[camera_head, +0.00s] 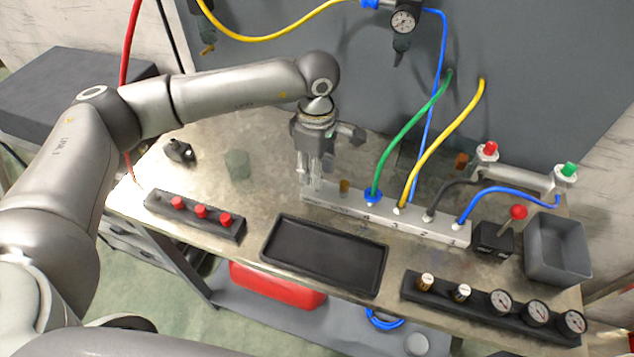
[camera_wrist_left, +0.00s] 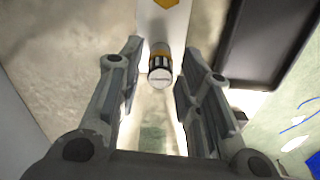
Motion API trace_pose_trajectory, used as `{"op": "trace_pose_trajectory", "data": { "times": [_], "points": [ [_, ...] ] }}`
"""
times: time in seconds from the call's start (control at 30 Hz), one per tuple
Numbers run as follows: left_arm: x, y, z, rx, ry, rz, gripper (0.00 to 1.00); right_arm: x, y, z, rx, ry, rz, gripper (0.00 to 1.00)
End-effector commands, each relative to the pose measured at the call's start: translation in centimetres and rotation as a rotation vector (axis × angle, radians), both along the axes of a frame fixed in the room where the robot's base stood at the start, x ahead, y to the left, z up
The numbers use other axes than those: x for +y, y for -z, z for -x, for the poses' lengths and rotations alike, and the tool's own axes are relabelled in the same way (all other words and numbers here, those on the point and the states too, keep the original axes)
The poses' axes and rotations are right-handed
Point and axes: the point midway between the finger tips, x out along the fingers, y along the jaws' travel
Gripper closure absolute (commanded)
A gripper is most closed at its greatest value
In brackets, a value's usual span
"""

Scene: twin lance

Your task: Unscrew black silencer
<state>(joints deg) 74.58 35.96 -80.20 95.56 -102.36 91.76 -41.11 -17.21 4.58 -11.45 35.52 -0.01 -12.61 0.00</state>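The pale valve manifold (camera_head: 420,226) lies along the back of the bench, with hoses in its top. It also shows at the top of the left wrist view (camera_wrist_left: 165,22). My left gripper (camera_head: 314,182) points down at the manifold's left end. In the left wrist view, a short cylinder (camera_wrist_left: 160,70) with dark bands and a pale, slotted end sits at the manifold's end, likely the silencer. My left gripper's fingers (camera_wrist_left: 155,85) are spread on both sides of it, with gaps visible. In the head view the fingers hide this cylinder. My right gripper is not in view.
A black tray (camera_head: 325,257) lies in front of the manifold. A rack with red-capped parts (camera_head: 193,216) is to its left, a gauge rack (camera_head: 490,310) to its right. A grey bin (camera_head: 558,250) stands far right. Hoses, including a green one (camera_head: 405,135), rise right of my left gripper.

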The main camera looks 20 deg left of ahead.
Motion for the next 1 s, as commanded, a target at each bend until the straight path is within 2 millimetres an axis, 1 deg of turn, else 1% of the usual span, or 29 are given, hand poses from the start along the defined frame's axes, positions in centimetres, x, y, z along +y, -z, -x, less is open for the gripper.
{"op": "trace_pose_trajectory", "data": {
  "times": [0.03, 0.3, 0.4, 0.53, 0.73, 0.77, 1.0],
  "points": [
    [0.0, 0.5, 0.0, -0.002, 0.057, 0.000, 0.67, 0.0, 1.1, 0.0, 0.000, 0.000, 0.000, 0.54],
    [0.0, 0.4, 0.0, -0.001, 0.382, 0.000, 0.67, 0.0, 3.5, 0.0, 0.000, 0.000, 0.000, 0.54],
    [0.0, 0.3, 0.0, -0.001, 0.480, 0.000, 0.67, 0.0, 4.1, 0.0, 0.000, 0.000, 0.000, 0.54],
    [0.0, 0.1, 0.0, 0.000, 0.543, 0.000, 0.67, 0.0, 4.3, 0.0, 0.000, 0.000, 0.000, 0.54],
    [0.0, -0.1, 0.0, 0.001, 0.548, 0.001, 0.67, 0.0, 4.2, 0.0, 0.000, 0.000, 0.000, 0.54],
    [0.0, 0.0, 0.0, 0.001, 0.548, 0.001, 0.70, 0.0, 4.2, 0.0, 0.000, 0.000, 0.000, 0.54],
    [0.0, 0.0, 0.0, 0.001, 0.546, 0.001, 1.00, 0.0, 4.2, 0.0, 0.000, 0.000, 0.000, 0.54]
  ]
}}
